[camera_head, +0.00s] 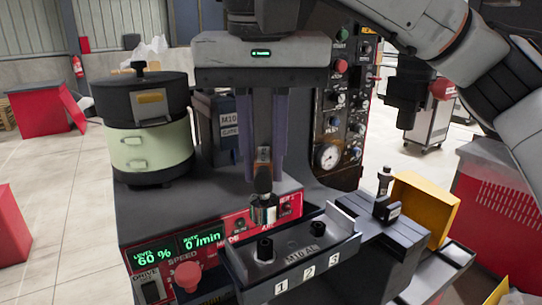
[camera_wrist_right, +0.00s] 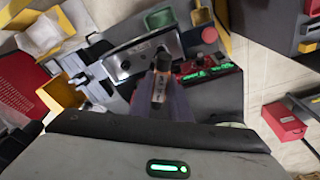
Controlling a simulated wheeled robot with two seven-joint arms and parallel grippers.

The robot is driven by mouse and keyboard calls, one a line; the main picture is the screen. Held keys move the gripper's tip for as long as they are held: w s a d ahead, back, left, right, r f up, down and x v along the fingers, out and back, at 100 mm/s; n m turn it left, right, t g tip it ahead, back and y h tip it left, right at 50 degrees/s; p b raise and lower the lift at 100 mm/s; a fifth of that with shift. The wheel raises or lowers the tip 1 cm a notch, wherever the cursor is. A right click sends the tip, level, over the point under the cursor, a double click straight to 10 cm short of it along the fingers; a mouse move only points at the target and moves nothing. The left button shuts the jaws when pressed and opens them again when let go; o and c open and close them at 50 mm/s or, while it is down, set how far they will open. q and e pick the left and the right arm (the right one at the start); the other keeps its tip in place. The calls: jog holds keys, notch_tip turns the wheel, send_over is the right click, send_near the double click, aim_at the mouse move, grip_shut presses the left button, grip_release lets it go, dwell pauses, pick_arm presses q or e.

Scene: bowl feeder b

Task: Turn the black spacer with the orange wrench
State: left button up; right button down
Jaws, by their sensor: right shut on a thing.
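My right gripper (camera_head: 263,172) points straight down, its two fingers shut on an upright tool with an orange-brown band, a dark rounded part and a silver lower end. I take it as the orange wrench (camera_head: 264,211). The band also shows between the fingers in the right wrist view (camera_wrist_right: 160,88). My left gripper is not in view.
A lidded black and pale green bowl feeder (camera_head: 150,140) stands at left. A control panel (camera_head: 215,240) runs along the front, with a red button (camera_head: 188,276). A tall dial panel (camera_head: 345,110) stands behind. A yellow bin (camera_head: 420,205) is at right.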

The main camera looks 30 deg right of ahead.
aim_at(264, 200)
jog(key=shift+f+b, duration=1.3)
jog(key=shift+f, duration=0.85)
jog(key=shift+p, duration=0.55)
jog(key=shift+f+b, duration=0.65)
jog(key=shift+f, duration=0.4)
jog(key=shift+r, duration=0.1)
dwell(0.5)
jog(key=shift+m+p, duration=0.35)
jog(key=shift+m, duration=0.85)
